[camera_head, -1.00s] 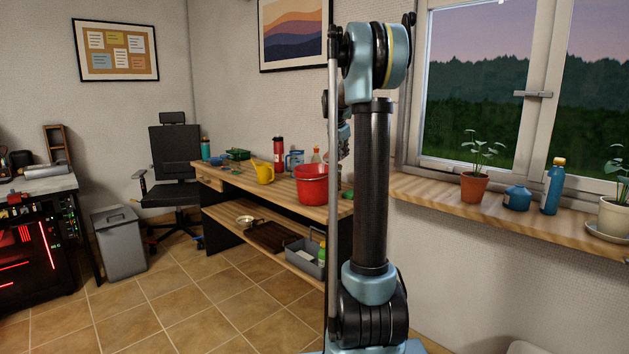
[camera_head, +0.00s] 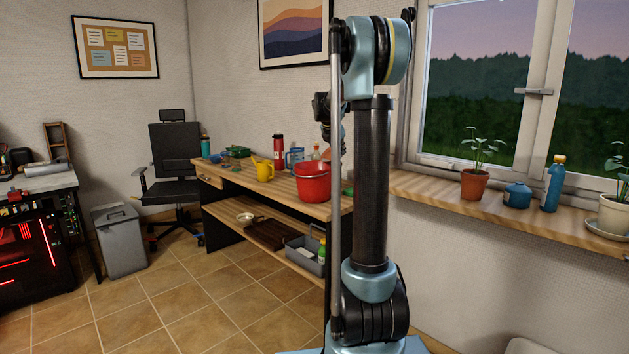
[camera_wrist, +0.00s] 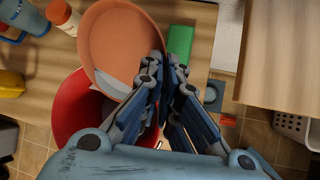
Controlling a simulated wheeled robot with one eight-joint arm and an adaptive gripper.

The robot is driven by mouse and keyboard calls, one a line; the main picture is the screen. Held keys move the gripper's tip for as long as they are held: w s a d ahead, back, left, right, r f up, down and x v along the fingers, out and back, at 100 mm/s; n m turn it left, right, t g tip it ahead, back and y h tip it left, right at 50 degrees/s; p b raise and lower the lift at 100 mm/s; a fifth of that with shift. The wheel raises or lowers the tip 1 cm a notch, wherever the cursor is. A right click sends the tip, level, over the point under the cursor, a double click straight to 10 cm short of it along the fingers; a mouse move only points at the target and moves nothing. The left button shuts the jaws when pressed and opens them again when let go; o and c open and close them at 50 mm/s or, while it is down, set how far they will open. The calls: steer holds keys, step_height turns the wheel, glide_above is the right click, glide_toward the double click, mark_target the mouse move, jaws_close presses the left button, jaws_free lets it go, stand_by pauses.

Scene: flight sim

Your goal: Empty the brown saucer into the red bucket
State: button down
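The brown saucer (camera_wrist: 122,40) is terracotta coloured and shows in the wrist view, apparently tilted over the red bucket (camera_wrist: 68,112). My gripper (camera_wrist: 163,62) is at the saucer's right rim, its fingers close together and seemingly pinching it. A pale grey-white item (camera_wrist: 112,84) lies at the saucer's lower edge, over the bucket's opening; I cannot tell exactly what it is. My fingers hide part of the bucket's inside.
A green box (camera_wrist: 180,40) lies right of the saucer. The windowsill (camera_head: 430,194) holds plants and bottles.

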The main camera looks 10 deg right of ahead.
steer(key=shift+s+a+f, duration=0.1)
steer(key=shift+a, duration=0.15)
steer(key=shift+s+a+t+h+p, duration=0.1)
steer(key=shift+a+t+h+p, duration=0.2)
steer(key=shift+a+h+p, duration=0.45)
steer(key=shift+s+a+r+n+t+h, duration=0.25)
steer(key=shift+a+r+n+t+h, duration=0.2)
steer(key=shift+h, duration=0.5)
stand_by(1.1)
steer(key=shift+s+a+r+n+t+h, duration=0.1)
steer(key=shift+s+a+n+t+h, duration=0.1)
steer(key=shift+a+t+h, duration=0.3)
steer(key=shift+s+a+r+n+t+h, duration=0.15)
steer(key=shift+a+t+h, duration=0.1)
steer(key=shift+h, duration=0.45)
stand_by(1.1)
steer(key=shift+w+d, duration=0.1)
steer(key=shift+d, duration=0.05)
steer(key=shift+d+g+y, duration=0.25)
steer(key=shift+g+y, duration=0.15)
steer(key=shift+w+d+f+m+g+y, duration=0.25)
steer(key=shift+d+y, duration=0.1)
steer(key=shift+y, duration=0.25)
steer(key=shift+w+d+f+m+g+y, duration=0.15)
steer(key=shift+d+g+y, duration=0.15)
steer(key=shift+y, duration=0.3)
steer(key=shift+d, duration=0.15)
